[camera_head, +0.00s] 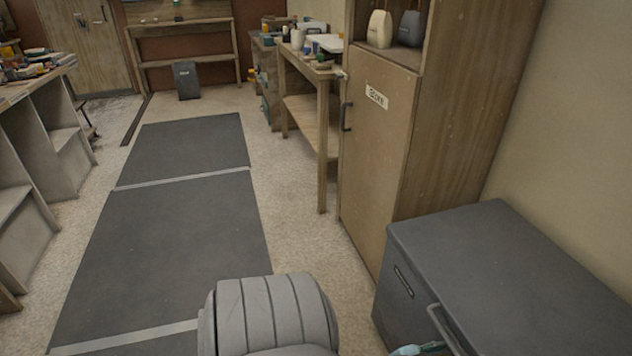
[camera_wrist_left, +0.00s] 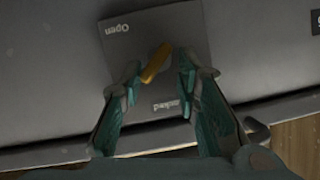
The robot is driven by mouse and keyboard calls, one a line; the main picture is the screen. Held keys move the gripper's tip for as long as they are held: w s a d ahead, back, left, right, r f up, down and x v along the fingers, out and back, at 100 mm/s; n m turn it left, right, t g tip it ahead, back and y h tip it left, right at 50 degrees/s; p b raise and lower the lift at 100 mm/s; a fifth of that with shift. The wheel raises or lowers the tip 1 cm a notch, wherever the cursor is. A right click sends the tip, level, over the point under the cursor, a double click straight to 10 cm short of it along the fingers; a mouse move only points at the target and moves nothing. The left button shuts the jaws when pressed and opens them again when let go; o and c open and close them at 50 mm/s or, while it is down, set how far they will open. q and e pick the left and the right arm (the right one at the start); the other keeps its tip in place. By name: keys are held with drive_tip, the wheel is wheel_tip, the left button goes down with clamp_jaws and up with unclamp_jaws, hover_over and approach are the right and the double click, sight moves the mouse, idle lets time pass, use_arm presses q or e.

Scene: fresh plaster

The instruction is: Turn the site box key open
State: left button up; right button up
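In the left wrist view, an orange-yellow key (camera_wrist_left: 155,64) stands on a dark square plate (camera_wrist_left: 190,24). The plate reads "Open" at its upper left and what looks like "Locked" at its lower middle, both upside down. The key lies slanted, upper right to lower left. My left gripper (camera_wrist_left: 160,70) is open, with one fingertip on each side of the key. The left fingertip looks close to the key; a gap shows on the right. I cannot tell whether either finger touches it. My right gripper is not in view.
In the head view, a dark grey box (camera_head: 520,270) with a handle stands at lower right, a small teal part by its front. A wooden cabinet (camera_head: 375,150) rises behind it. A workbench (camera_head: 310,100) stands farther back. Dark mats (camera_head: 175,230) cover the clear floor at left.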

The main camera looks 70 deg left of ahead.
use_arm(q)
drive_tip(key=b, duration=0.2)
drive_tip(key=f+n+h+b, duration=0.1)
drive_tip(key=b, duration=0.1)
drive_tip(key=shift+a+f+n, duration=0.2)
drive_tip(key=shift+f+n, duration=0.05)
drive_tip(key=shift+n, duration=0.05)
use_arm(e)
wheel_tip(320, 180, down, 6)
use_arm(q)
drive_tip(key=w+r+p+v, duration=0.1)
drive_tip(key=r+p+v, duration=0.1)
drive_tip(key=p+v, duration=1.1)
drive_tip(key=s+d+f+g+p, duration=0.1)
drive_tip(key=s+f+g+p, duration=0.1)
drive_tip(key=s, duration=0.6)
drive_tip(key=s+d+f+g+p, duration=0.1)
drive_tip(key=s+f+g+p, duration=0.2)
drive_tip(key=s+g+p, duration=0.2)
drive_tip(key=s+d+f+g+p, duration=0.1)
drive_tip(key=s+g+p, duration=0.3)
drive_tip(key=s, duration=0.6)
drive_tip(key=shift+s+d+f+y+p, duration=0.3)
drive_tip(key=shift+d+f+p, duration=0.1)
drive_tip(key=shift+f+p, duration=0.55)
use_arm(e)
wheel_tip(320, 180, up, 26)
